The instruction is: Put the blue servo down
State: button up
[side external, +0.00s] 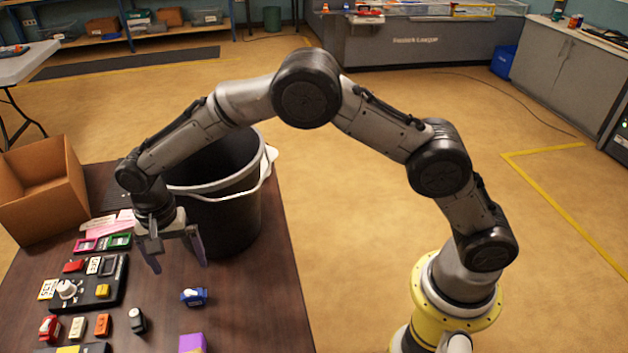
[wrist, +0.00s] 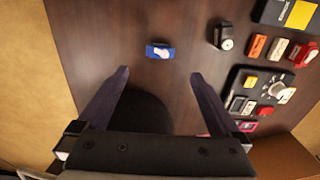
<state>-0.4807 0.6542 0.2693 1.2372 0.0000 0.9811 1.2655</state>
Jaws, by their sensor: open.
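The blue servo (side external: 194,297) lies on the dark wooden table (side external: 270,320), right of the smaller parts. It also shows in the wrist view (wrist: 160,51), with a white piece on its top, beyond the fingertips and roughly midway between them. My gripper (side external: 178,266) is open and empty above the table, in front of the black bucket. Its two dark purple fingers (wrist: 158,73) are spread wide in the wrist view. The servo is apart from both fingers.
The black bucket (side external: 228,215) with a white handle stands behind my gripper. A cardboard box (side external: 40,195) is at the left. A black board (side external: 110,290) and several small coloured parts cover the table's left. A purple block (side external: 192,343) lies at the front. The table's right side is clear.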

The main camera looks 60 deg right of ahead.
jog(key=s+d+r+n+t, duration=0.1)
jog(key=s+d+r+n, duration=0.1)
jog(key=s+d+r, duration=0.5)
jog(key=s+d+r+n+t, duration=0.25)
jog(key=d+r, duration=0.55)
jog(key=r, duration=0.4)
jog(key=s+d+n+t, duration=0.1)
jog(key=s+d, duration=0.4)
jog(key=s, duration=0.5)
jog(key=s+d+n+t, duration=0.1)
jog(key=s+d+n, duration=0.2)
jog(key=s, duration=0.8)
jog(key=shift+s+d+r, duration=0.25)
jog(key=shift+d, duration=0.6)
